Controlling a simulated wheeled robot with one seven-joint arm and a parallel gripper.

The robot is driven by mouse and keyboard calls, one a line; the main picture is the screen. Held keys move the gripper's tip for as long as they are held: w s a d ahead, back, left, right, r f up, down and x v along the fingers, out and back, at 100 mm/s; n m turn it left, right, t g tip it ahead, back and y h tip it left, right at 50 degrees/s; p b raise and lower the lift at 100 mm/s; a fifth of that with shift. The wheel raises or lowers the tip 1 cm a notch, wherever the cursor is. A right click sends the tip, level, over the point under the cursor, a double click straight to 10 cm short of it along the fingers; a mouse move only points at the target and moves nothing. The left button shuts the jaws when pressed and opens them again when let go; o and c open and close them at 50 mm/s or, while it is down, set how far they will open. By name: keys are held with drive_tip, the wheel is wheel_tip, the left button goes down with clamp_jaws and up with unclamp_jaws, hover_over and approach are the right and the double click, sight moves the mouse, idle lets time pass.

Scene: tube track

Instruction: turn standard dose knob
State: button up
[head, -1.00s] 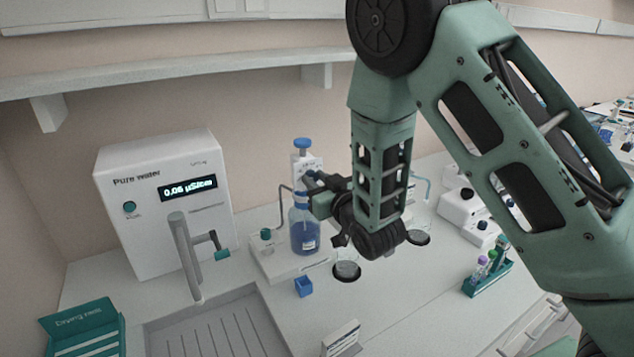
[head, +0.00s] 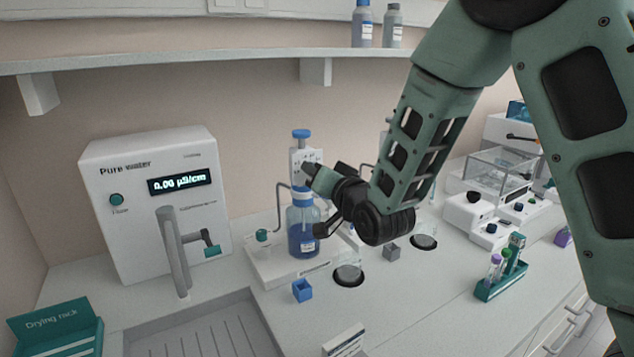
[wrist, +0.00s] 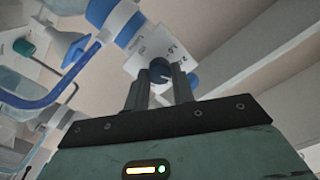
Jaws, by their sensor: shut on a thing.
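The dispenser (head: 296,157) is a white block with a blue top, mounted on a bottle of blue liquid (head: 303,240). My gripper (wrist: 158,84) is shut on this knob, one finger on each side. In the head view my gripper (head: 311,174) reaches in from the right at the dispenser's front and hides the knob. The knob's exact angle is hard to read.
A small blue cube (head: 302,291), a grey cube (head: 391,252) and a beaker on a black disc (head: 348,274) stand in front. A tube rack (head: 501,281) is at right, a pure water unit (head: 152,205) at left. A shelf (head: 200,60) runs above.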

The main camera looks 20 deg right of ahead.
drive_tip(key=shift+m, duration=0.3)
drive_tip(key=o, duration=1)
drive_tip(key=shift+f, duration=0.1)
